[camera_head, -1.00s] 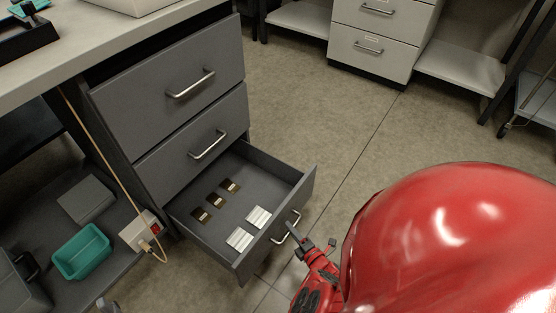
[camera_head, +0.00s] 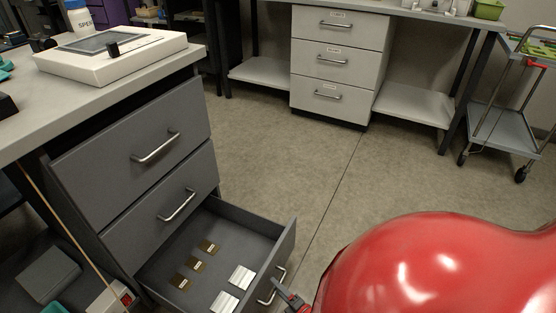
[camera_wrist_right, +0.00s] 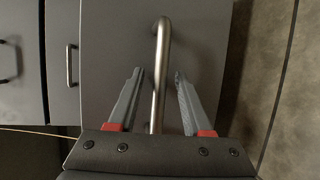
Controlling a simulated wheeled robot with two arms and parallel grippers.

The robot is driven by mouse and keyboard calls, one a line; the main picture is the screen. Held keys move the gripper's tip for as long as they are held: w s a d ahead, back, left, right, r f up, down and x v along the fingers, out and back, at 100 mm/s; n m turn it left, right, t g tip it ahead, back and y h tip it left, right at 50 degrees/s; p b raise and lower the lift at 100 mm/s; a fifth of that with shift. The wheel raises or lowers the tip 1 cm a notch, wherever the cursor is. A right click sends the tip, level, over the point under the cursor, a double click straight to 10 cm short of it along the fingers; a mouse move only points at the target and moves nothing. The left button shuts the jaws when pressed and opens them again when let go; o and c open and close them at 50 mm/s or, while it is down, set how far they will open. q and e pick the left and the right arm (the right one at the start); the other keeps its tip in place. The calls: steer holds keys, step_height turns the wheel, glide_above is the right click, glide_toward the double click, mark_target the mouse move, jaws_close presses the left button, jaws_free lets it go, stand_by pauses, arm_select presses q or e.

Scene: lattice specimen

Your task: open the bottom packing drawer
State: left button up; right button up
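The bottom packing drawer (camera_head: 262,226) of the dark grey cabinet is pulled well out. Several small brown packets (camera_head: 195,264) and white packets (camera_head: 232,287) lie inside. Its bar handle (camera_head: 273,287) is on the front panel. My right gripper (camera_head: 287,293) is at this handle, partly cut off by the frame's lower edge. In the right wrist view, the fingers (camera_wrist_right: 159,76) are open, one on each side of the handle (camera_wrist_right: 161,60), with visible gaps. My left gripper is out of view.
Two shut drawers (camera_head: 130,130) are above the open one. A white device (camera_head: 112,52) stands on the worktop. A light grey drawer unit (camera_head: 338,65) is at the back and a trolley (camera_head: 500,128) at the right. The floor between is clear.

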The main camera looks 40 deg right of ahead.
steer(key=s+r+p, duration=0.3)
steer(key=s+p, duration=0.1)
steer(key=s, duration=1.3)
steer(key=shift+a, duration=0.4)
